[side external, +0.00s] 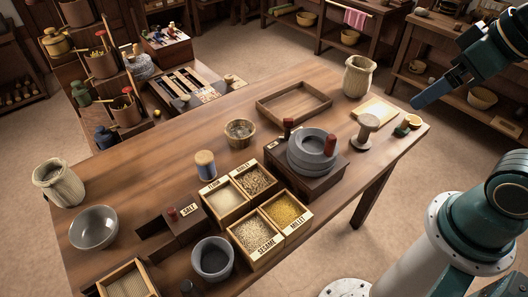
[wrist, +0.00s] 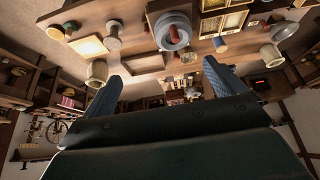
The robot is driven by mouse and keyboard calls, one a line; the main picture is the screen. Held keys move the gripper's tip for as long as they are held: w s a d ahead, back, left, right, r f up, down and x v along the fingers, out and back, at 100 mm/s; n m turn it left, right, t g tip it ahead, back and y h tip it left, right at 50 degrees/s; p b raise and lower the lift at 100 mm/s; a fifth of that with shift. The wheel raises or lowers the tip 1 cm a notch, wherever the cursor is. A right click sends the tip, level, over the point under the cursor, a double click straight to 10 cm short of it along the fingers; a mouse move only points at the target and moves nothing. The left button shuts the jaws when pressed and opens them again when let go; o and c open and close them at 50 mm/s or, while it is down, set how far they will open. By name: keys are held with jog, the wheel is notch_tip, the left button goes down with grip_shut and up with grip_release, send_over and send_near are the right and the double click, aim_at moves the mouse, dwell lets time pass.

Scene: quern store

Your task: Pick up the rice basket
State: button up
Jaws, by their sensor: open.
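A small round woven basket (side external: 240,132) stands on the wooden table, left of the empty wooden tray. It is the only small basket on this table; its contents are too small to make out, and I read no rice label on it. In the wrist view the scene is upside down, and the basket (wrist: 188,57) shows small beyond the stone quern. My gripper (side external: 416,103) is in the air off the table's right end, far from the basket. In the wrist view its blue fingers (wrist: 160,85) are spread wide with nothing between them.
A stone quern (side external: 312,150) stands right of the basket, with a blue spool (side external: 205,165) and grain boxes (side external: 254,180) in front. The wooden tray (side external: 325,99), clay jar (side external: 359,76) and wooden spool (side external: 367,132) stand toward my gripper.

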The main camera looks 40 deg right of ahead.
jog(key=shift+w, duration=0.1)
jog(key=n+g+y, duration=0.2)
jog(key=n+y, duration=0.1)
jog(key=n, duration=0.6)
send_over(239, 134)
jog(key=s+d, duration=0.1)
jog(key=s, duration=0.1)
jog(key=shift+d+f, duration=0.2)
jog(key=shift+f, duration=15.65)
jog(key=shift+f, duration=0.1)
jog(key=shift+x, duration=2.5)
jog(key=shift+w+d, duration=0.1)
